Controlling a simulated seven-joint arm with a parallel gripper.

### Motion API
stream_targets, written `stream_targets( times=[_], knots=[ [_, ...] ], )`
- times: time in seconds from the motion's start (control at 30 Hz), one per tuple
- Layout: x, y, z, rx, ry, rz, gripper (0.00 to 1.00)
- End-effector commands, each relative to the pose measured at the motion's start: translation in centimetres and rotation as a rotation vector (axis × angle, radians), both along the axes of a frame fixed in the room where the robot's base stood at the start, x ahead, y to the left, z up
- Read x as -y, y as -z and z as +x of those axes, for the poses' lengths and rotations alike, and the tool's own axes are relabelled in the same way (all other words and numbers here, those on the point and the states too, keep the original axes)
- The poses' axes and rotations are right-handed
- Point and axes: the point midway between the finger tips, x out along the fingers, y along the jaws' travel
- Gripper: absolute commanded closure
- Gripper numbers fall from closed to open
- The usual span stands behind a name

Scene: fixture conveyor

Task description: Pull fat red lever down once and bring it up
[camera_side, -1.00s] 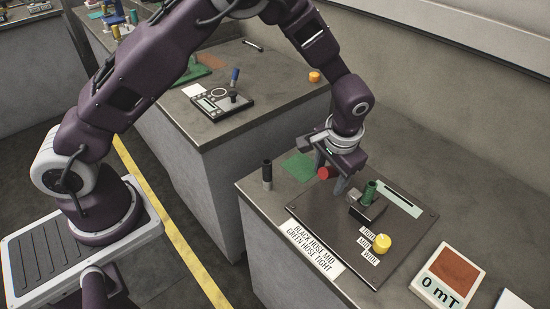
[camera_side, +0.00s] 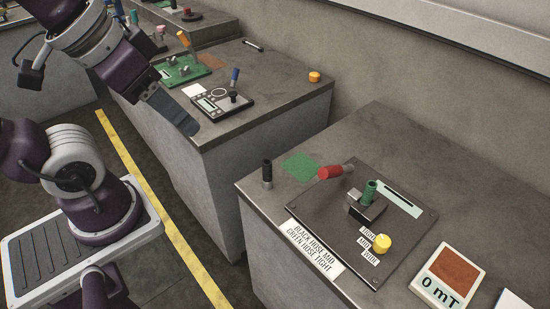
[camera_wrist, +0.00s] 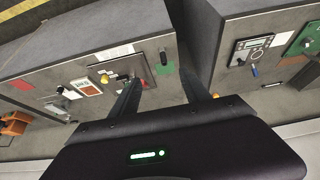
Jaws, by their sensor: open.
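The fat red lever (camera_side: 330,172) sticks out at the back left edge of a dark panel (camera_side: 320,225) in the side view. It lies nearly level, with a grey shaft at its right end, and nothing touches it. My gripper (camera_side: 178,115) is far from it, at the upper left above the aisle and the neighbouring bench. In the wrist view my gripper (camera_wrist: 160,64) is open, its two fingers apart with nothing held between them. That view shows the panel upside down and small, and the lever is hard to make out there.
The panel also carries a green lever (camera_side: 370,191) and a yellow knob (camera_side: 382,243). A black upright handle (camera_side: 267,172) stands to its left. A display reading 0 mT (camera_side: 447,275) is at right. The neighbouring bench holds a keypad device (camera_side: 222,103) and a green board (camera_side: 180,72).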

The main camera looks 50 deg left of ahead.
Motion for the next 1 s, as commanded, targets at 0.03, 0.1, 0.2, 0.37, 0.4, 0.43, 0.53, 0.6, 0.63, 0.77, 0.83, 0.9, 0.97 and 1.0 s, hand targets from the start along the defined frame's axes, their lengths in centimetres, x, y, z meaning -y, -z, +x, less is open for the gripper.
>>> stream_targets(
  times=[0.03,0.1,0.2,0.37,0.4,0.43,0.53,0.6,0.63,0.77,0.83,0.9,0.97,1.0],
  knots=[
    [-0.1,0.2,-0.5,0.011,-0.002,0.002,0.53],
    [0.1,0.1,-0.2,0.003,-0.001,0.000,0.53],
    [0.8,-0.6,2.9,-0.054,0.002,-0.027,0.53],
    [3.3,0.5,12.1,-0.196,-0.001,-0.093,0.53],
    [4.1,1.6,14.5,-0.232,-0.004,-0.108,0.53],
    [4.7,2.7,16.3,-0.260,-0.008,-0.120,0.53],
    [6.7,7.3,21.5,-0.348,-0.022,-0.151,0.53],
    [7.9,10.6,23.9,-0.396,-0.032,-0.166,0.53],
    [8.3,11.9,24.7,-0.414,-0.036,-0.172,0.53],
    [9.4,15.6,26.5,-0.458,-0.049,-0.184,0.53],
    [9.7,16.7,26.7,-0.467,-0.052,-0.187,0.53],
    [9.9,17.8,26.8,-0.470,-0.053,-0.187,0.53],
    [10.0,18.9,26.7,-0.471,-0.053,-0.187,0.53],
    [10.2,19.7,26.7,-0.471,-0.053,-0.187,0.53]
  ],
)
